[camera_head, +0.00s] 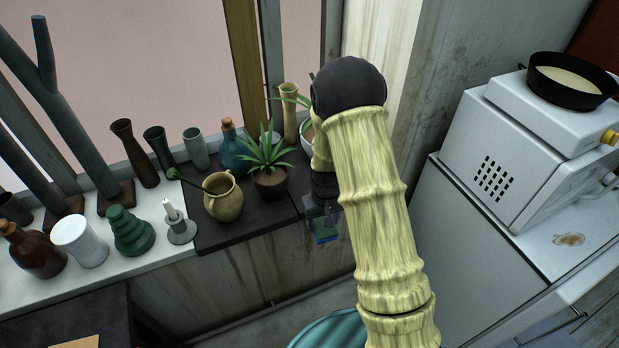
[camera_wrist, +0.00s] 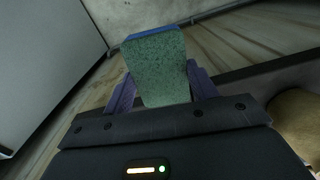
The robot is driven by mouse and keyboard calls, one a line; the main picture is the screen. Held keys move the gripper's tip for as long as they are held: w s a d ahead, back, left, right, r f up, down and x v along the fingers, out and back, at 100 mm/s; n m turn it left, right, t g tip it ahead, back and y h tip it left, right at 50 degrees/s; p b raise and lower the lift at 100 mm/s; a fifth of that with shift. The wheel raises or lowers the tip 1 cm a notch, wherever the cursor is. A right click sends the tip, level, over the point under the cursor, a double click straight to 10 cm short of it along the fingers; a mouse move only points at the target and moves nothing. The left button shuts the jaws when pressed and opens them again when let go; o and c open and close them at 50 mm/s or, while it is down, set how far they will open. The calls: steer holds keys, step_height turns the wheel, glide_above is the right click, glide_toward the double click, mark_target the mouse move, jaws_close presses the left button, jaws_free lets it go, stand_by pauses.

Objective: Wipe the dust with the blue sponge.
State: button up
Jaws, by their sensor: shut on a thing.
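The blue sponge (camera_head: 326,237) is held below my gripper (camera_head: 322,212), in front of the windowsill's right end and above the floor. In the wrist view the sponge (camera_wrist: 155,70) shows a speckled green face and a blue far edge. It sits between the two purple fingers of my gripper (camera_wrist: 157,84), which is shut on it. A brownish patch of dust (camera_head: 568,240) lies on the white cabinet top (camera_head: 535,242) at the right, in front of the white appliance. The sponge is well to the left of the dust and apart from it.
A white appliance (camera_head: 545,150) with a black pan (camera_head: 570,82) stands behind the dust. Pots, vases, a plant (camera_head: 268,160) and a beige jug (camera_head: 224,197) crowd the sill left of my gripper. A teal round object (camera_head: 335,330) is low in front.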

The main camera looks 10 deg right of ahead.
steer(key=shift+m, duration=0.9)
steer(key=d+f, duration=0.1)
steer(key=f, duration=0.1)
steer(key=d+f, duration=0.1)
steer(key=f, duration=0.1)
steer(key=d+f, duration=0.1)
steer(key=f, duration=0.1)
steer(key=shift+s+d+f, duration=0.1)
steer(key=shift+s+f, duration=0.05)
steer(key=shift+f, duration=0.1)
